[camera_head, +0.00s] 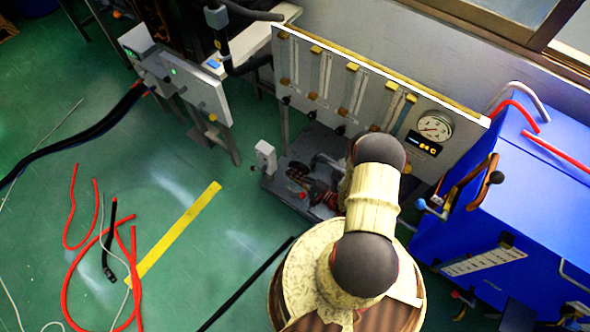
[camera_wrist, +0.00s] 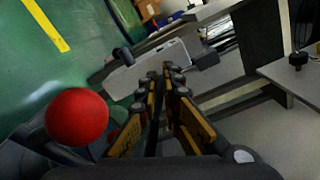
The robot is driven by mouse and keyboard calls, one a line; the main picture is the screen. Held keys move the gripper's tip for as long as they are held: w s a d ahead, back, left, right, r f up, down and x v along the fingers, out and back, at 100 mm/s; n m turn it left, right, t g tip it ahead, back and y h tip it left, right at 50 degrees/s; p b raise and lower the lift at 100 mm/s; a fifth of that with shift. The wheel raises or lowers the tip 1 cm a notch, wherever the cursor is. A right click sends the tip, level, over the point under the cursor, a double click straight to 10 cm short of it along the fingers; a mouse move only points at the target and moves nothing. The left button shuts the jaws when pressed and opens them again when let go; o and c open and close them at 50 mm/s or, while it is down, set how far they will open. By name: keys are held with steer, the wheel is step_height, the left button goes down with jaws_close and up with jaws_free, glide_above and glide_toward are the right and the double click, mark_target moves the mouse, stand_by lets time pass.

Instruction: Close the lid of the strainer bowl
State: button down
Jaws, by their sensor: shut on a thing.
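I cannot pick out a strainer bowl or its lid for certain in either view. My gripper (camera_wrist: 168,80) shows in the wrist view with its yellow-and-black fingers close together, shut on a thin dark part between them that is hard to make out. A red ball knob (camera_wrist: 77,117) is just left of the fingers, close to the camera. In the head view, my arm hides most of the gripper, over the grey base with dark pump-like fittings (camera_head: 318,185). A small red part (camera_head: 303,196) shows among these fittings.
A white panel (camera_head: 335,85) with flow tubes and a round gauge (camera_head: 434,127) stands behind the base. A blue cabinet (camera_head: 520,210) is on the right. A white box (camera_head: 265,158) stands at the base's left corner. Red hoses (camera_head: 68,290) lie on the green floor.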

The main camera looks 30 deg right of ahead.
steer(key=shift+s+a+f+n, duration=0.1)
steer(key=shift+a+f+n, duration=0.2)
steer(key=shift+n, duration=0.4)
steer(key=shift+s+a+f+n, duration=0.1)
steer(key=shift+f+n, duration=0.25)
steer(key=shift+n, duration=0.35)
steer(key=c, duration=2)
jaws_free()
steer(key=shift+o, duration=0.2)
steer(key=v, duration=1.2)
steer(key=shift+c, duration=0.2)
